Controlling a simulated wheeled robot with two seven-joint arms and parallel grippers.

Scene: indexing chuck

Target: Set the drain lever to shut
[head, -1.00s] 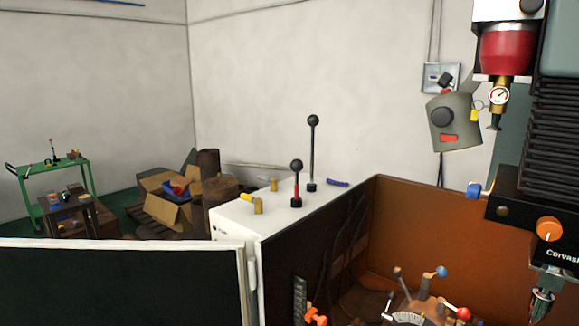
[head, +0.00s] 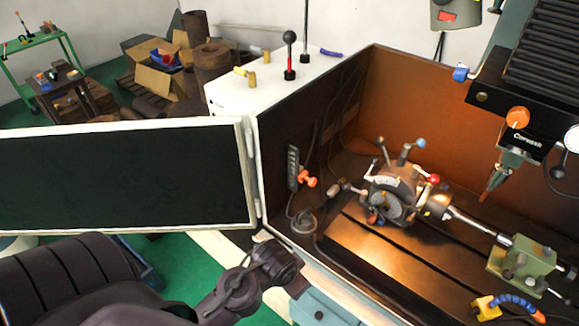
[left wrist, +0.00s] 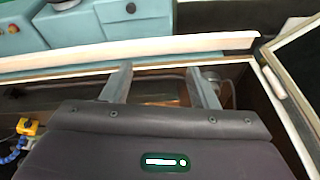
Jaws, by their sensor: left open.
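No label marks which handle is the drain lever. On the white cabinet top stand a red-shafted lever (head: 289,58) with a black knob and a taller dark lever (head: 306,32), both upright. An orange handle (head: 308,181) is on the enclosure's inner left wall. Several knobbed levers, one red-tipped (head: 433,178) and one blue-tipped (head: 420,143), stick up from the indexing chuck (head: 388,194). My left gripper is near the enclosure's front edge, apart from all these; in the left wrist view its two fingers (left wrist: 163,86) are spread and empty. My right gripper is out of view.
An open dark door panel (head: 120,175) stands left of the enclosure, behind my left arm. The enclosure's front rim (head: 335,280) lies beside my gripper. The machine head (head: 530,140) hangs over the right side. A green vise-like block (head: 522,262) stands right of the chuck.

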